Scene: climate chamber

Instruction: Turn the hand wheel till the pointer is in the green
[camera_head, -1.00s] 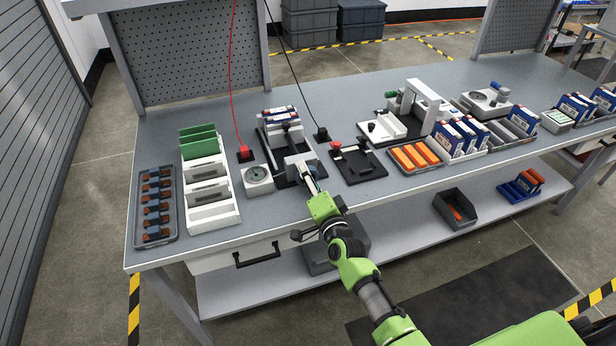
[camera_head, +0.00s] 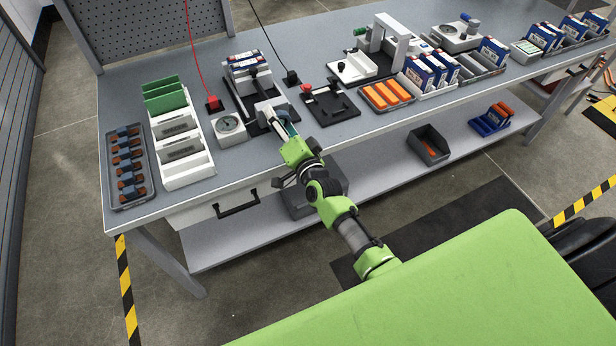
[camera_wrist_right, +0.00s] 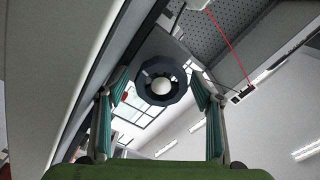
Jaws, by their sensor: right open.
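The hand wheel (camera_wrist_right: 162,81) shows in the right wrist view as a dark, many-sided ring with a pale round centre. My right gripper (camera_wrist_right: 160,92) is open, with one teal-padded finger on each side of the wheel. Gaps show between the fingers and the rim; contact is not seen. In the head view my right gripper (camera_head: 284,127) is at the front of a grey block on the bench, and it hides the wheel there. A white gauge box with a round dial (camera_head: 228,124) stands just left of it. Its pointer and coloured zones are too small to read. My left gripper is out of view.
The white rack with green cards (camera_head: 186,167) and a tray of dark parts (camera_head: 128,168) stand left on the bench (camera_head: 240,163). A black fixture (camera_head: 330,106) with a red knob is close on the right. A red cable plug (camera_head: 213,103) is behind the gauge.

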